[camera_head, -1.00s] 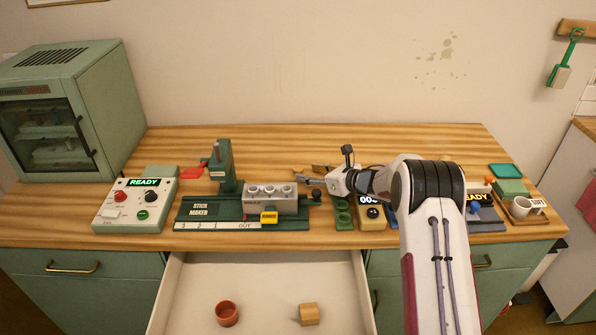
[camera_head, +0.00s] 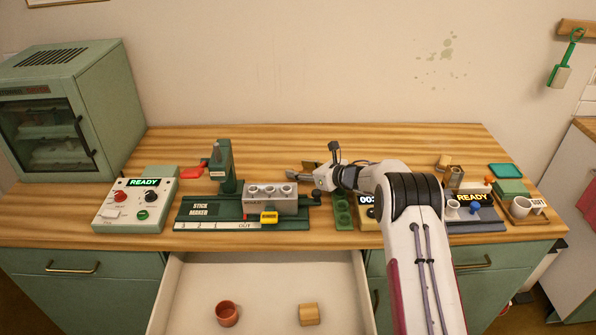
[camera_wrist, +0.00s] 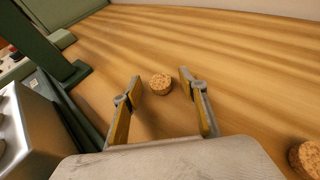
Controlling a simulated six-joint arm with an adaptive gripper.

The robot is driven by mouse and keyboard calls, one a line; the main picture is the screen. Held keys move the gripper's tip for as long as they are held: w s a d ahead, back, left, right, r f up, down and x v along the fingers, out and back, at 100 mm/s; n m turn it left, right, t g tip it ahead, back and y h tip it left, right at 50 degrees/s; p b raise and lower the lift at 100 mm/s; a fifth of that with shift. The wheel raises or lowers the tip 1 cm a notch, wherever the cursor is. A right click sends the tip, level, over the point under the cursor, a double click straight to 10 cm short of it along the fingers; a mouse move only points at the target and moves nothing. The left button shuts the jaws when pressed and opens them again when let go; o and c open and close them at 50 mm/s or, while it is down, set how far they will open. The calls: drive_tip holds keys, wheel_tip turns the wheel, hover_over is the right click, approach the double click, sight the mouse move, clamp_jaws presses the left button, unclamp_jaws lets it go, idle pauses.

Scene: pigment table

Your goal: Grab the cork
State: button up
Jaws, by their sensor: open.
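A round, speckled brown cork (camera_wrist: 161,85) lies on the wooden table in the wrist view, between the tips of my gripper (camera_wrist: 160,81), with a gap on each side. My gripper is open and empty. In the head view my gripper (camera_head: 301,174) is low over the table behind the grey block, and I cannot make out the cork there. A second cork-like piece (camera_wrist: 305,157) shows at the right edge of the wrist view, partly cut off.
The stick maker (camera_head: 207,211) with its green post and grey holed block (camera_head: 270,198) stands to the left. A control box (camera_head: 135,205) is farther left. An open drawer (camera_head: 262,300) holds a red cup (camera_head: 227,313) and a wooden block (camera_head: 309,314). The back table is clear.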

sight(302, 170)
drive_tip(key=c, duration=0.7)
drive_tip(key=shift+c, duration=0.2)
drive_tip(key=shift+r, duration=0.1)
wheel_tip(302, 170, up, 10)
idle(0.5)
drive_tip(key=shift+d, duration=0.1)
idle(0.5)
